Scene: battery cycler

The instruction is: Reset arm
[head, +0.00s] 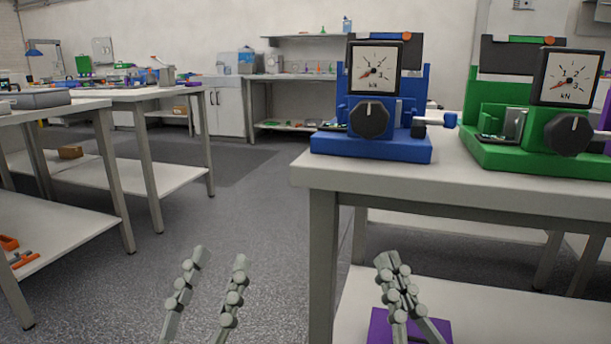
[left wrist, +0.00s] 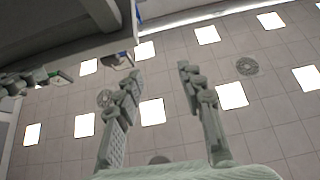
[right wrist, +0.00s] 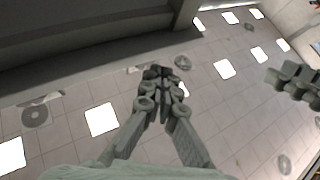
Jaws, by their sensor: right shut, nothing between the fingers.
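My left gripper (head: 219,258) is low in the middle of the head view, over the open floor left of the near table. Its two fingers stand apart with nothing between them. It is also open and empty in the left wrist view (left wrist: 158,75). My right gripper (head: 387,258) is low in front of the near table's lower shelf. Its fingertips meet, and it holds nothing. The right wrist view shows the same closed fingers (right wrist: 157,75). Both grippers point upward, apart from any object.
A blue press with a dial (head: 372,145) and a green one (head: 520,157) stand on the near table (head: 395,183). A purple object (head: 440,326) lies on its lower shelf. More tables (head: 150,97) stand at the left. The floor between (head: 230,215) is clear.

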